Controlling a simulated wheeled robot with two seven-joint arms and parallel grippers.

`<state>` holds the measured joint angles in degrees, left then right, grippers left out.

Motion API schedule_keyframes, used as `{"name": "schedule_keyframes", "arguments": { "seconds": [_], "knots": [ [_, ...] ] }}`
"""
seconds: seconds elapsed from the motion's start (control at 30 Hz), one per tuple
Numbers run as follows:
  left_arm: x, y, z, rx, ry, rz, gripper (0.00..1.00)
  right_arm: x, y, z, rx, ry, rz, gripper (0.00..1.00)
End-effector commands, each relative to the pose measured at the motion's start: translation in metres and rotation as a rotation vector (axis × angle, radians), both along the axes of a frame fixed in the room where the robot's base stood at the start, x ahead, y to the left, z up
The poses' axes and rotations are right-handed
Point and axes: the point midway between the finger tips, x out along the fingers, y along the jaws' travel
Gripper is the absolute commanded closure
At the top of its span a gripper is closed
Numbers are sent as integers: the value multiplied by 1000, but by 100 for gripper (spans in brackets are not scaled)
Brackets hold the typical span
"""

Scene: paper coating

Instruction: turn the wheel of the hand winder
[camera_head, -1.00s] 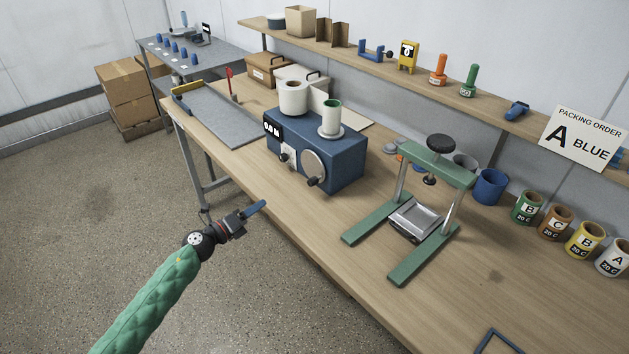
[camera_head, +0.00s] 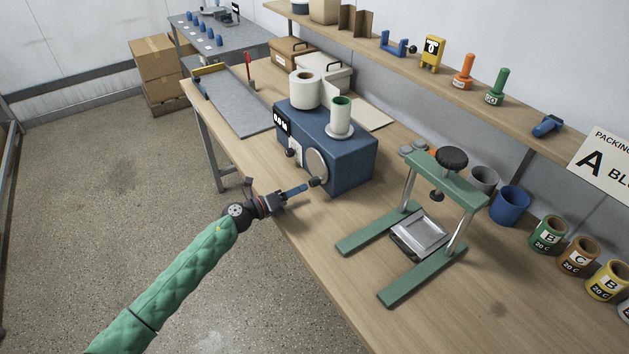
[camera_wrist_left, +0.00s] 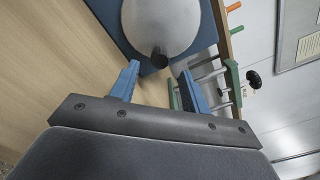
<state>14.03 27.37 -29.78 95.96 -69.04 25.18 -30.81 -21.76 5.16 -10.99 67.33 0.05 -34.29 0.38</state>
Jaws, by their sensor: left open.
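The hand winder is a dark blue box (camera_head: 350,160) on the workbench, with a white roll (camera_head: 305,90) and a white-and-green spool (camera_head: 341,116) on top. Its grey wheel (camera_head: 317,165) is on the front face, with a dark handle knob (camera_head: 316,182) low on it. My left gripper (camera_head: 303,189) is just in front of the knob. In the left wrist view, the wheel (camera_wrist_left: 160,22) fills the top middle, and the knob (camera_wrist_left: 158,58) points toward the gap between the open blue fingers (camera_wrist_left: 157,83), apart from both. My right gripper is not seen.
A green press stand (camera_head: 395,230) with a metal tray stands right of the winder. A grey tray (camera_head: 235,100) lies to the left. Coloured cups, including a blue one (camera_head: 509,205), line the back right. The bench front between winder and stand is clear.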

Motion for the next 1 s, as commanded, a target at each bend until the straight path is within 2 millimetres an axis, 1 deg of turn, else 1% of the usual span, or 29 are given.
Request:
{"name": "schedule_keyframes", "arguments": {
  "seconds": [0.07,0.27,0.4,0.6,0.87,0.9,0.97,1.0],
  "knots": [
    [7,-10,5,-2,0,-1,53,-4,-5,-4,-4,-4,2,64],
    [22,-30,4,-1,0,-1,53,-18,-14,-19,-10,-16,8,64],
    [30,-41,3,-1,0,1,53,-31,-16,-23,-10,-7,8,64],
    [36,-49,1,-1,1,0,53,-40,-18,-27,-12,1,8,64],
    [36,-49,1,0,0,0,53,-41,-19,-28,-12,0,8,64],
    [36,-49,1,0,0,0,55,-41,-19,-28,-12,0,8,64],
    [36,-49,1,0,0,0,67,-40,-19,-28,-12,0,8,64],
    [36,-49,1,0,0,0,75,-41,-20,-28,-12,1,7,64]
  ]
}}
